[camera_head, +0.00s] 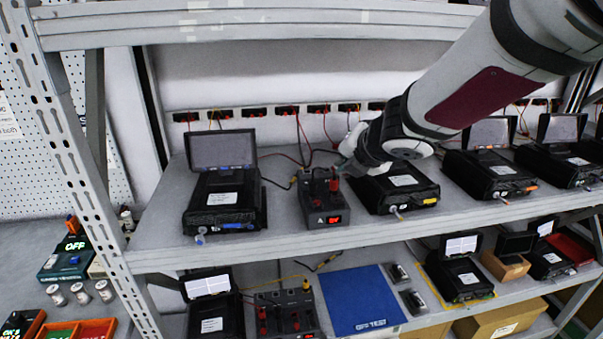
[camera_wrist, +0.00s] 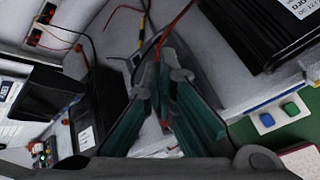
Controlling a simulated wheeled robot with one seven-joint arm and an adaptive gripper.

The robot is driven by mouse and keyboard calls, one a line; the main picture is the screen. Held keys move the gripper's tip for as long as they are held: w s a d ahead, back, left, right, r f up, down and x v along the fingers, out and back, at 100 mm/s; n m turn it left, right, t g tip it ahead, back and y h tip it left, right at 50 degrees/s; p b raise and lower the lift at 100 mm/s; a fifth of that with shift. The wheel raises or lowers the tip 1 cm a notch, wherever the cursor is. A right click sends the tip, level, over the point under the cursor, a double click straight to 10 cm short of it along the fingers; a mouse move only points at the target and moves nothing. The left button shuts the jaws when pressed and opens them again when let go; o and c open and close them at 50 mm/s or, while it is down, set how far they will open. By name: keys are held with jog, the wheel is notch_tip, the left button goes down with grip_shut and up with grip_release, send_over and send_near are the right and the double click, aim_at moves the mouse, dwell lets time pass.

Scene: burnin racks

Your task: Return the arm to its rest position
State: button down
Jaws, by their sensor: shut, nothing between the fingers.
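My arm reaches in from the upper right in the head view, over the upper rack shelf (camera_head: 285,243). My gripper (camera_head: 349,153) is at its lower end, close behind and right of a small black supply box (camera_head: 325,216) with red plugs. It is partly hidden by my wrist, and I cannot tell whether it touches the box or its cables. In the wrist view the teal-padded fingers of my gripper (camera_wrist: 166,80) show with nothing held; red and black cables (camera_wrist: 150,45) run behind them.
A black unit with a raised screen (camera_head: 224,190) stands left of the box, another black unit (camera_head: 397,187) right of it. Sockets (camera_head: 252,112) with cables line the back wall. Below are more units and a blue mat (camera_head: 360,301). A rack post (camera_head: 75,160) stands at the left.

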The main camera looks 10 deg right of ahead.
jog(key=shift+s+r+p, duration=0.1)
jog(key=shift+r+p, duration=0.2)
jog(key=shift+r, duration=0.15)
jog(key=s+d+r+m+g+h, duration=0.1)
jog(key=s+d+r+m+h, duration=0.15)
jog(key=s+m, duration=0.45)
jog(key=s+d+r+m+h, duration=0.2)
jog(key=s+d+r+m, duration=0.15)
jog(key=s+m, duration=0.4)
jog(key=s+a+f+m+g+y, duration=0.1)
jog(key=s+a+m+g, duration=0.1)
jog(key=s+m, duration=0.5)
jog(key=s+a+f+m+g+y, duration=0.2)
jog(key=s+a+m, duration=0.2)
jog(key=s+m, duration=0.2)
jog(key=shift+s+a+f+m, duration=0.25)
jog(key=shift+s+a+m, duration=0.15)
jog(key=shift+s, duration=0.4)
